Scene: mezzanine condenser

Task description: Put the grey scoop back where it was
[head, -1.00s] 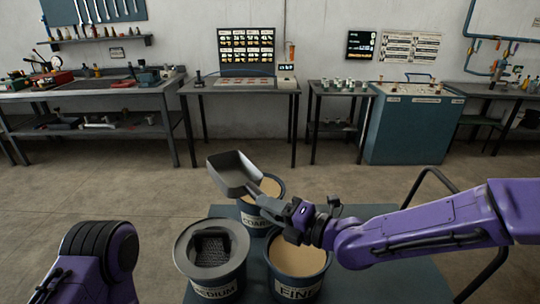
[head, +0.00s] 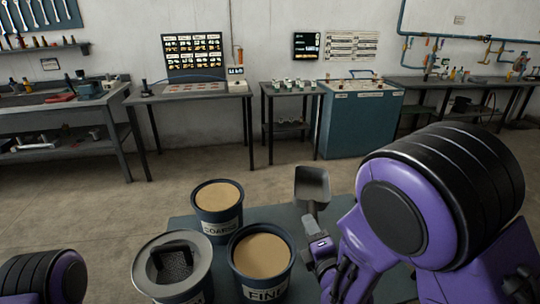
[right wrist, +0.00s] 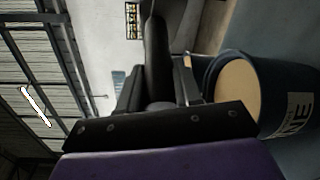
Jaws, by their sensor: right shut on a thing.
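The grey scoop (head: 312,188) is in my right gripper (head: 317,236), which is shut on it. The scoop's pan stands up above the gripper, to the right of the COARSE and FINE buckets and over the right part of the blue-grey platform. No sand shows in the pan. In the right wrist view, dark jaw parts (right wrist: 158,75) fill the middle, and I cannot clearly tell the scoop from them. My left gripper is out of view; only a part of my left arm shows at the lower left.
The COARSE bucket (head: 219,222) and FINE bucket (head: 238,278) hold tan sand; FINE also shows in the right wrist view (right wrist: 279,97). The MEDIUM bucket (head: 141,283) has a grey rim and a dark square mesh piece. Benches stand along the far wall. The floor between is clear.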

